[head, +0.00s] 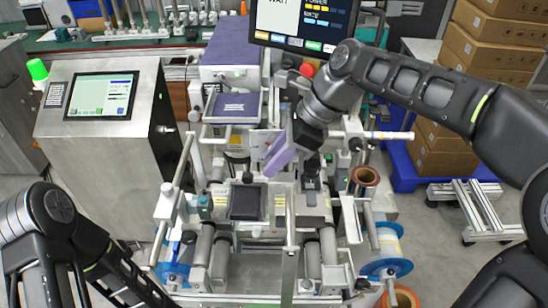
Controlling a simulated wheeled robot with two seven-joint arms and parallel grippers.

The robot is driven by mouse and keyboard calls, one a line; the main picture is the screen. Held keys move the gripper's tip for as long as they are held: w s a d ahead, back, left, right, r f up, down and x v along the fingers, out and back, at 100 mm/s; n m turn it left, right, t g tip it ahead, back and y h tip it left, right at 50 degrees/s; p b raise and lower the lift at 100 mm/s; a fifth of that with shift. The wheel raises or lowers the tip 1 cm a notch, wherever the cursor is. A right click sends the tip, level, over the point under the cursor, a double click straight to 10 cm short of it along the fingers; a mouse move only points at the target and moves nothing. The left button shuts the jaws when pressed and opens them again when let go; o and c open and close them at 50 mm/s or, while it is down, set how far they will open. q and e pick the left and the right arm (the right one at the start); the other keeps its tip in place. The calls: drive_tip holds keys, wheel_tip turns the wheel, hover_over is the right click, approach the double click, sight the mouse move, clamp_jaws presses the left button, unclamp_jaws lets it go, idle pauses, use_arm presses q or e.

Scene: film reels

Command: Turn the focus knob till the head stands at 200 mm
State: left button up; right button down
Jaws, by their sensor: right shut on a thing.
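My right gripper (270,169) comes in from the upper right and points down and left over the middle of the reel machine (290,240). Its pale purple fingers are shut on a small part that they mostly hide; I take it for the focus knob. The purple-topped unit (237,50) behind it seems to be the head; no millimetre reading is legible. A monitor (303,22) at the top shows "WAIT", partly cut off by the frame. My left arm is at the lower left; its gripper is outside the picture.
A steel cabinet with a screen (102,95) and a green lamp stands at the left. Cardboard boxes (490,50) are stacked at the right.

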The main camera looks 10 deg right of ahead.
drive_tip(key=shift+s+a+r, duration=0.15)
drive_tip(key=shift+r, duration=0.05)
drive_tip(key=c, duration=1.6)
unclamp_jaws()
drive_tip(key=shift+o, duration=1.1)
drive_tip(key=shift+s+r, duration=0.1)
drive_tip(key=shift+s, duration=0.15)
drive_tip(key=shift+w, duration=0.15)
drive_tip(key=b+v, duration=0.1)
drive_tip(key=v, duration=0.6)
drive_tip(key=shift+d+r, duration=0.2)
drive_tip(key=shift+d, duration=0.15)
